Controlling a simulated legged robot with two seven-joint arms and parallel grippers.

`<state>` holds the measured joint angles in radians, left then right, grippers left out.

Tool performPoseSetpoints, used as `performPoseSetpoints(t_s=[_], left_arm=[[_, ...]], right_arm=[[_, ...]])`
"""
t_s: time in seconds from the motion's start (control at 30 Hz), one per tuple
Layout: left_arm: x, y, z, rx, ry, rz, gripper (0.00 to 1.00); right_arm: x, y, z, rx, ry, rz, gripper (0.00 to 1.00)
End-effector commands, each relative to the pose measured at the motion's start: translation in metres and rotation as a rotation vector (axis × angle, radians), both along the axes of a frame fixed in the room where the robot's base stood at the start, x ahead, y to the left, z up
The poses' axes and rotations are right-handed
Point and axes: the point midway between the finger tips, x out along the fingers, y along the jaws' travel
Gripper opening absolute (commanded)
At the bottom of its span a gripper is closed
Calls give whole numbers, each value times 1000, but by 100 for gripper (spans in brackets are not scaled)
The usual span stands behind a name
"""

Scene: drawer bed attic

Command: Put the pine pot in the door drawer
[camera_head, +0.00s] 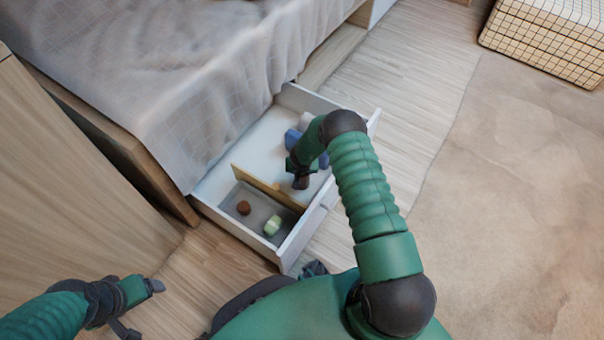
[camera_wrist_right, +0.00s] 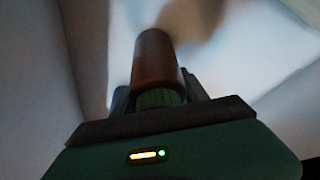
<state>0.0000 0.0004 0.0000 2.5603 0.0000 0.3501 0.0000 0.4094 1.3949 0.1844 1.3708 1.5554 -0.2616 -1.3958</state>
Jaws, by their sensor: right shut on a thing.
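The open drawer (camera_head: 298,240) juts out from under the bed, with a wooden divider (camera_head: 262,184) across it. My right gripper (camera_head: 297,170) is inside the drawer's outline, near the divider's right end. In the right wrist view, it (camera_wrist_right: 158,100) is shut on a brown cylinder with a ribbed green part, which looks like the pine pot (camera_wrist_right: 154,62). In the head view the pot (camera_head: 301,183) is a small dark brown shape; I cannot tell whether it touches the drawer. My left gripper (camera_head: 143,309) is empty, its fingers spread, low at the left over the floor.
The drawer's near compartment holds a brown round thing (camera_head: 244,208) and a pale green thing (camera_head: 272,226). Blue cloth-like things (camera_head: 293,138) lie in the far compartment, partly behind my arm. The bed (camera_head: 190,90) overhangs the drawer's back.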

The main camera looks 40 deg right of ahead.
Motion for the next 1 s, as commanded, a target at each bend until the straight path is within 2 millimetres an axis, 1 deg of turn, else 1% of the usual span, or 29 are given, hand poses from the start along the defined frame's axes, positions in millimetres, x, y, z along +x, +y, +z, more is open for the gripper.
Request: performPoseSetpoints(t_s=[0.07, 0.17, 0.2, 0.37, 0.6, 0.7, 0.77, 1.0], left_arm=[[0, 0, 2, 0, -1, 0, 77], [0, 0, 1, 0, -1, 0, 77], [0, 0, 1, 0, -1, 0, 77], [0, 0, 1, 0, -1, 0, 77], [0, 0, 1, 0, -1, 0, 77], [0, 0, 4, 0, -1, 0, 77], [0, 0, 11, 0, -1, 0, 77], [0, 0, 52, 0, -1, 0, 77]], right_arm=[[0, 0, 2, 0, 0, 0, 0], [0, 0, -1, 0, 0, 0, 0], [0, 0, -2, 0, 0, 0, 53], [0, 0, -1, 0, 0, 0, 74], [0, 0, -1, 0, 0, 0, 74], [0, 0, 4, 0, 0, 0, 74], [-2, 2, 14, -1, 0, 3, 74], [-20, 15, 74, -1, 1, 4, 74]])
